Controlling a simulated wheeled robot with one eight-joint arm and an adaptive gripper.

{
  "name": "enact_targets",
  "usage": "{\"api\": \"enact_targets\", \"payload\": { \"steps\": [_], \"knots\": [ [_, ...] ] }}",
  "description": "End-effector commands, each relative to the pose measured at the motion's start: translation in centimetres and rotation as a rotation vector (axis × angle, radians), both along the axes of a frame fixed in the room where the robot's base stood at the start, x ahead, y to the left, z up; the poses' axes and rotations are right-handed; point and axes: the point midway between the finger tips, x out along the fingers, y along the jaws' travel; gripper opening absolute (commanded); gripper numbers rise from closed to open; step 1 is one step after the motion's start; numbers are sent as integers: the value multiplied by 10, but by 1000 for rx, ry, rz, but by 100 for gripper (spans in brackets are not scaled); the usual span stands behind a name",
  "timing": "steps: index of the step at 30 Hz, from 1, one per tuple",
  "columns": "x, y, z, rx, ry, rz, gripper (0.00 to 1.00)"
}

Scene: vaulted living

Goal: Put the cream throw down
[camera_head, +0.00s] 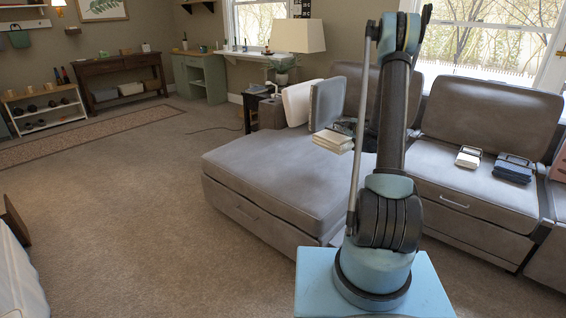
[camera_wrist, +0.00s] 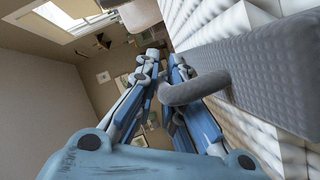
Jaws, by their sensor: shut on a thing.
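My gripper (camera_wrist: 163,68) is shut on the grey loop handle (camera_wrist: 195,89) of a grey textured band (camera_wrist: 270,75). The band runs around the folded cream throw (camera_wrist: 205,25), whose quilted layers fill the right of the wrist view. In the head view the folded cream throw (camera_head: 332,141) shows left of my arm, over the grey chaise seat (camera_head: 275,170). My arm partly hides the gripper there. I cannot tell whether the throw touches the seat or hangs a little above it.
A pale folded bundle (camera_head: 468,157) and a dark blue one (camera_head: 512,168), both with handles, lie on the right sofa seat (camera_head: 435,178). A pinkish item (camera_head: 558,166) is at the right edge. Cushions (camera_head: 326,102) stand behind the chaise. The chaise's front and left are bare; carpet (camera_head: 140,210) is open.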

Motion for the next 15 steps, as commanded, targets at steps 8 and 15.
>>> {"api": "enact_targets", "payload": {
  "steps": [8,15],
  "knots": [
    [69,0,-43,2,-3,86,0],
    [101,0,-67,2,-8,134,0]
  ]
}}
